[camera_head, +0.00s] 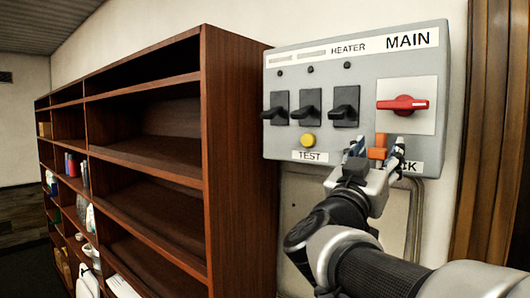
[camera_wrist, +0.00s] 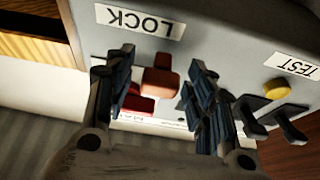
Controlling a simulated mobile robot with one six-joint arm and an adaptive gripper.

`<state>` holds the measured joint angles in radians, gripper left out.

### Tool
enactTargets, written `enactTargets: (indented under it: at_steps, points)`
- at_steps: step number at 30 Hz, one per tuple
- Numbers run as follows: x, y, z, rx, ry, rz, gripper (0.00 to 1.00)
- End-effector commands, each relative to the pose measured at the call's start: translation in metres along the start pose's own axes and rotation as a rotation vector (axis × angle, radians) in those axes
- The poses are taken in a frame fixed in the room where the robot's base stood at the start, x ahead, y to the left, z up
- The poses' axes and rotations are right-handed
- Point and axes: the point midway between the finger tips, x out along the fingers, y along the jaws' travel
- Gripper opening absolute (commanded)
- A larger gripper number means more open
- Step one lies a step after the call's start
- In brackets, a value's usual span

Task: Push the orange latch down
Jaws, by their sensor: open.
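The orange latch (camera_head: 378,148) is on the grey panel (camera_head: 290,93), below the red MAIN switch handle (camera_head: 403,104) and beside the partly hidden LOCK label (camera_head: 411,167). My gripper (camera_head: 377,152) is open in front of it, one finger on each side. In the wrist view, which is upside down, the latch (camera_wrist: 160,78) shows between the two spread fingers of my gripper (camera_wrist: 162,85), closer to the left one. Contact cannot be told. The LOCK label (camera_wrist: 140,22) shows above it in that view, and the red handle (camera_wrist: 137,105) below, partly hidden.
Left of the latch are a yellow TEST button (camera_head: 307,140) and several black switches (camera_head: 345,106). A dark wooden shelf (camera_head: 240,160) stands close left of the panel, and brown wood trim (camera_head: 495,130) is on the right. A conduit (camera_head: 415,215) runs below the panel.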

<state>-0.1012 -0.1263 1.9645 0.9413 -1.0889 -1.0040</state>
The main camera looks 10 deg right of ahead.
Motion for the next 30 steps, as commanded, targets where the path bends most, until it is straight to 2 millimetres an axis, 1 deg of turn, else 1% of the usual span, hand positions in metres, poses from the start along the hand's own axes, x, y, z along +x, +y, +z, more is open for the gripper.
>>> enactTargets:
  at_steps: [4, 7, 11, 18, 21, 25, 30]
  points:
    - [-0.002, 0.0, -0.001, 0.001, 0.001, 0.0, 0.5]
    - [-0.01, 0.0, -0.002, 0.002, 0.002, -0.001, 0.5]
    - [-0.034, -0.001, -0.001, 0.002, 0.001, -0.005, 0.5]
    - [-0.086, -0.002, -0.001, 0.002, 0.0, -0.006, 0.5]
    - [-0.102, -0.001, -0.001, 0.002, 0.0, -0.005, 0.5]
    - [-0.115, -0.001, 0.0, 0.001, 0.0, -0.003, 0.5]
    - [-0.12, 0.0, 0.0, 0.0, 0.0, 0.0, 0.5]
